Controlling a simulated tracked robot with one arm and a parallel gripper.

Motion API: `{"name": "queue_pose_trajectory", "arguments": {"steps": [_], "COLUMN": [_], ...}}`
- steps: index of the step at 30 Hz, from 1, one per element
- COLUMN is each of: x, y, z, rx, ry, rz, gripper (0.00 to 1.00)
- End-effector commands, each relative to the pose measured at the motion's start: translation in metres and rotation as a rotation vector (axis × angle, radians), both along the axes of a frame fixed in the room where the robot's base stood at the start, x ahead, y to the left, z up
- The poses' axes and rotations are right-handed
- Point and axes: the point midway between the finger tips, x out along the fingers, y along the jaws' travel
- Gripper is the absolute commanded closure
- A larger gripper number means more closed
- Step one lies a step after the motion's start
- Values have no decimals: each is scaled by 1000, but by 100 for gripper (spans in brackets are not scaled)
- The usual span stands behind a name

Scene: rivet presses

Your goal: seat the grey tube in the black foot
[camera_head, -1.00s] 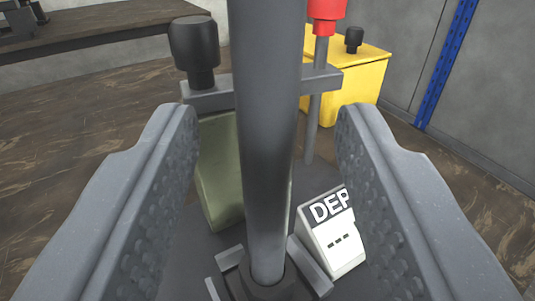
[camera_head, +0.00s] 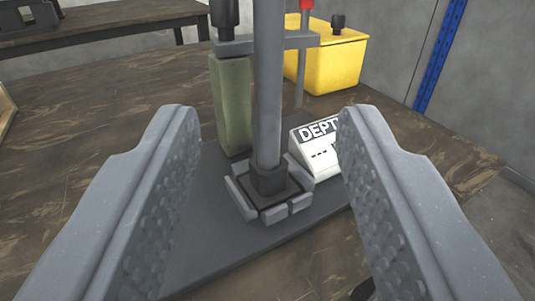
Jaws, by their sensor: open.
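The grey tube (camera_head: 268,85) stands upright with its lower end in the black foot (camera_head: 268,181). The foot sits inside a ring of grey blocks on a dark base plate. The tube's top is cut off by the picture's upper edge. My gripper (camera_head: 267,130) is open, with one textured jaw at the left and one at the right. The tube shows between the jaws but farther out, and neither jaw touches it. How deep the tube sits inside the foot is hidden by the foot's collar.
A green column (camera_head: 232,105) with a grey crossbar (camera_head: 265,43) stands behind the tube. A white box marked DEPT (camera_head: 318,150) is at its right, partly behind the right jaw. A yellow bin (camera_head: 335,62) stands farther back. The wooden tabletop (camera_head: 90,110) is clear at left.

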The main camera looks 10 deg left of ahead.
Motion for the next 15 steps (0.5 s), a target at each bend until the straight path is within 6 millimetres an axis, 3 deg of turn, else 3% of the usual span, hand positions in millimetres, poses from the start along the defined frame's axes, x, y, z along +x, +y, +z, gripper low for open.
{"name": "queue_pose_trajectory", "arguments": {"steps": [6,15], "x": [-28,-43], "y": [-4,-5], "z": [-1,-1], "rx": [1,1], "ry": [4,1], "rz": [-1,0], "gripper": [58,58]}}
